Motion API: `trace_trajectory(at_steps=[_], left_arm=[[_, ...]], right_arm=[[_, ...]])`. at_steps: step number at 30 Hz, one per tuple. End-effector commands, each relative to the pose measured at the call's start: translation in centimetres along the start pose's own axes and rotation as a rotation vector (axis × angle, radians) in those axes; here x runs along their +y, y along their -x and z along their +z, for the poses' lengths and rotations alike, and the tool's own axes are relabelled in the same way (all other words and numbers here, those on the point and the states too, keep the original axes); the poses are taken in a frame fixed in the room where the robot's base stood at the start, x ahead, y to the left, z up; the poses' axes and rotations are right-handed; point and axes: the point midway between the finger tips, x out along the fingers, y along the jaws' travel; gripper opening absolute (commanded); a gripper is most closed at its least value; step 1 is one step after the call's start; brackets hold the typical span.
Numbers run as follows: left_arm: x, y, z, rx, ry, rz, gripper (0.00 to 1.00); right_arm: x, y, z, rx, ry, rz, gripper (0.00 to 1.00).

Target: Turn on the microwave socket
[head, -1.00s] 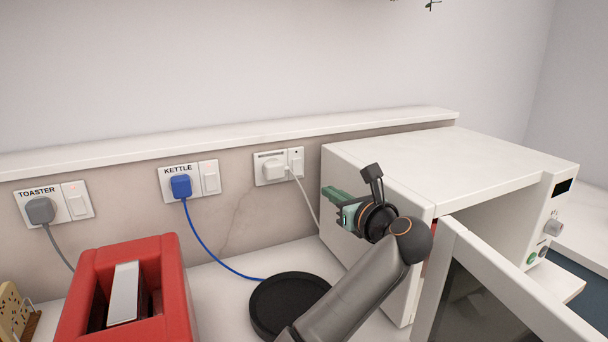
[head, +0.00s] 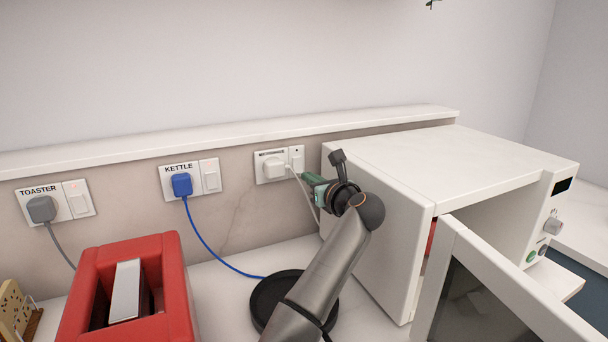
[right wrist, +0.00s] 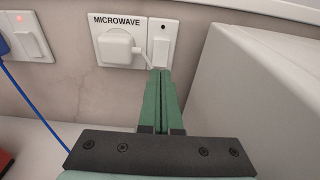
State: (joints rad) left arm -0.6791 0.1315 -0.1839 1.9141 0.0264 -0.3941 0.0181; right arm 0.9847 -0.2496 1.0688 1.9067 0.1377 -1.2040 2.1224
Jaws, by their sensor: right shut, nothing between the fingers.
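The microwave socket (head: 271,166) is on the wall left of the microwave, with a white plug in it. In the right wrist view its plate (right wrist: 107,58) reads MICROWAVE. Its white rocker switch (right wrist: 161,48) is right of the plug, with a dark indicator above it; the switch also shows in the head view (head: 297,161). My right gripper (head: 306,176) has green fingers, shut and empty. In the right wrist view its fingertips (right wrist: 160,72) appear just below the switch; I cannot tell whether they touch. My left gripper is not in view.
The white microwave (head: 450,165) stands close to the right of my gripper, its door (head: 490,290) open. The kettle socket (head: 179,169) and toaster socket (head: 38,192) are to the left. A red toaster (head: 130,290) and a black round base (head: 275,295) are on the counter.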

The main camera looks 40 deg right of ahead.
Motion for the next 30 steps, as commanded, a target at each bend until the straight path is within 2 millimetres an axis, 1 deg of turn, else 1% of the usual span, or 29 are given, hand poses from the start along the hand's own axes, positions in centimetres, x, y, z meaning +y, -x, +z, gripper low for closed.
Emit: trace_trajectory(at_steps=[1, 3, 9, 14, 23, 26, 30], left_arm=[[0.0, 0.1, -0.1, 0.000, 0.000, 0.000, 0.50], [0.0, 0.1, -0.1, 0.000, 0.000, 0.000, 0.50], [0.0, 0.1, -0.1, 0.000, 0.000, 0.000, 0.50], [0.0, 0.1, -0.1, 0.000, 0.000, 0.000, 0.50], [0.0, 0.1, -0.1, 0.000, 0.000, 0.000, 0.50], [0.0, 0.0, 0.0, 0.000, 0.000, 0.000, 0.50], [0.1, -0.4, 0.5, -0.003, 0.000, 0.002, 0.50]], right_arm=[[0.0, -0.8, 0.0, 0.002, 0.000, 0.002, 0.00], [0.0, -1.7, 0.0, 0.002, 0.000, 0.002, 0.00], [0.1, -3.3, 0.0, 0.001, 0.000, 0.002, 0.00], [0.0, -3.7, 0.0, 0.000, 0.000, 0.001, 0.00], [0.0, -3.7, 0.0, 0.000, 0.000, 0.001, 0.00], [-0.2, -3.8, -0.1, -0.004, 0.000, 0.001, 0.00], [-1.1, -4.3, -0.2, -0.022, 0.001, 0.001, 0.00]])
